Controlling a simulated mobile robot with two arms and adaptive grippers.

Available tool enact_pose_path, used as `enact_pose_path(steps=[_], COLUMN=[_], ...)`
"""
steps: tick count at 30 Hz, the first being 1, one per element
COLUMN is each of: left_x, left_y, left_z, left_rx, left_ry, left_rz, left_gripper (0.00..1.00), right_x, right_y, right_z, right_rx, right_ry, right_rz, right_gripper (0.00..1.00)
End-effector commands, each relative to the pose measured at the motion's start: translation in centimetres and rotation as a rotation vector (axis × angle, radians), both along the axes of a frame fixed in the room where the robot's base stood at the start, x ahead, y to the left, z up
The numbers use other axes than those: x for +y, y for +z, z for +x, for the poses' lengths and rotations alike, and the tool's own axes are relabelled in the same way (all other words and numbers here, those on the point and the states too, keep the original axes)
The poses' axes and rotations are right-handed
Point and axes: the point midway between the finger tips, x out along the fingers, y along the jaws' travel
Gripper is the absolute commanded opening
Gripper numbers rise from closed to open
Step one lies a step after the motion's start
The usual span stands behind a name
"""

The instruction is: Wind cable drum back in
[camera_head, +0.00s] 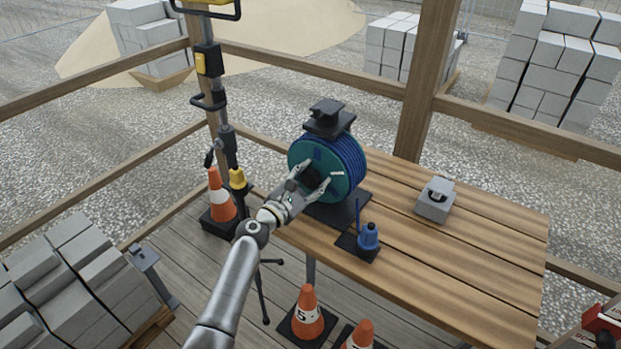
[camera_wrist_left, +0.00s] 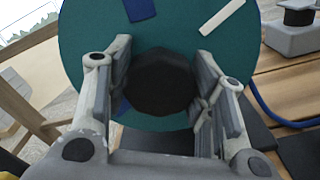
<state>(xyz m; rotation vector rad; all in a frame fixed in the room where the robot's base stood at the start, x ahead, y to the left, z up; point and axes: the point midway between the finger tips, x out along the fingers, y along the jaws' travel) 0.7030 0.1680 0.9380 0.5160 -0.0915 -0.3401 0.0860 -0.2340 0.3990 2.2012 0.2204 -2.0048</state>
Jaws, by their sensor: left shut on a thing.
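The cable drum (camera_head: 346,166) stands on a dark base on the wooden bench, with a teal side disc and blue cable wound behind it. The disc also fills much of the left wrist view (camera_wrist_left: 208,50). My left gripper (camera_head: 314,180) is at the front of the disc. Its fingers are on both sides of a black round knob (camera_wrist_left: 160,82) at the disc's centre and are shut on it. Contact at the fingertips is partly hidden. My right gripper does not show in either view.
On the wooden bench (camera_head: 470,257) stand a blue plug-like item (camera_head: 368,238) on a dark plate and a grey box (camera_head: 436,202). A pole stand (camera_head: 222,135) and an orange cone (camera_head: 220,196) are left of the bench. More cones (camera_head: 307,314) stand in front.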

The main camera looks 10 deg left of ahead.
Motion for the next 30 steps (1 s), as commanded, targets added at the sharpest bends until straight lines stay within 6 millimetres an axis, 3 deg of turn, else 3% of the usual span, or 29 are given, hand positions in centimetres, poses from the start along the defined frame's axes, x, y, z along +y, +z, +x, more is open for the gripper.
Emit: enact_pose_path(steps=[1, 2, 7, 20, 30], left_x=[0.0, 0.0, 0.0, 0.2, 1.9], left_y=[0.7, 0.7, 0.6, 0.1, 0.0], left_z=[0.2, 0.2, 0.2, -0.4, -5.1], left_rx=[-0.011, -0.011, -0.009, -0.004, -0.002], left_ry=[0.002, 0.002, 0.001, 0.001, 0.001], left_rz=[-0.002, -0.002, -0.001, 0.002, 0.004], left_gripper=[0.07, 0.51, 0.72, 0.72, 0.72], right_x=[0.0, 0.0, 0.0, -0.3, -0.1], right_y=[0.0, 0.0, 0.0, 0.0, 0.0], right_z=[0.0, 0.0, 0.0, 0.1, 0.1], right_rx=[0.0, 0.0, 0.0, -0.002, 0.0], right_ry=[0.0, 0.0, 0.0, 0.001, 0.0], right_rz=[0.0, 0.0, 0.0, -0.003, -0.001], right_gripper=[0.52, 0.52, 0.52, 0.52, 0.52])
